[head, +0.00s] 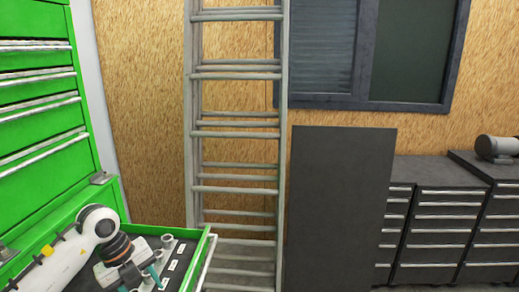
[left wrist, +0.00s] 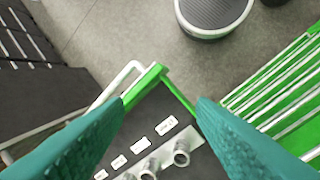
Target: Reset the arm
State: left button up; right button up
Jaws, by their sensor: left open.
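My left arm comes in from the left in the head view, and its gripper (head: 146,277) is over the open green drawer (head: 203,250). In the left wrist view the two teal fingers of this gripper (left wrist: 162,104) are spread apart with nothing between them. Below them lie the drawer's dark liner, white labels (left wrist: 167,125) and metal sockets (left wrist: 181,152). The gap between fingers and sockets is hard to judge. My right gripper is in neither view.
The green tool cabinet (head: 40,110) stands at the left. A ladder (head: 236,130) leans at the wall, beside a dark panel (head: 340,200). Dark drawer cabinets (head: 435,225) stand at the right. A round dark-topped object (left wrist: 213,14) is on the floor.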

pick_arm(q)
jog(key=s+d+r+m+t+h, duration=0.1)
jog(key=s+d+m+h, duration=0.2)
jog(key=d+h, duration=0.85)
jog(key=d+r+n+t+h, duration=0.5)
jog(key=d+r+n+t, duration=0.1)
jog(key=d+r+t, duration=0.3)
jog(key=s+a+f+n+t+y, duration=0.25)
jog(key=a+f+n+y, duration=0.35)
jog(key=a+n+y, duration=0.35)
jog(key=s+a+f+n+t+y, duration=0.1)
jog(key=a+f+n+t+y, duration=0.2)
jog(key=a+f+n+y, duration=0.6)
jog(key=s+d+f+n+g, duration=0.2)
jog(key=s+f+g, duration=0.4)
jog(key=s, duration=0.4)
jog(key=s+d+f+n+g, duration=0.1)
jog(key=s+f+n+g, duration=0.1)
jog(key=s+f+g, duration=0.65)
jog(key=s+f, duration=0.2)
jog(key=f, duration=1)
jog(key=s+f, duration=0.2)
jog(key=f, duration=1)
jog(key=s+a+f, duration=0.2)
jog(key=s+f, duration=1.3)
jog(key=s, duration=0.1)
jog(key=shift+s+a+g+y, duration=0.15)
jog(key=shift+a+g+y, duration=0.25)
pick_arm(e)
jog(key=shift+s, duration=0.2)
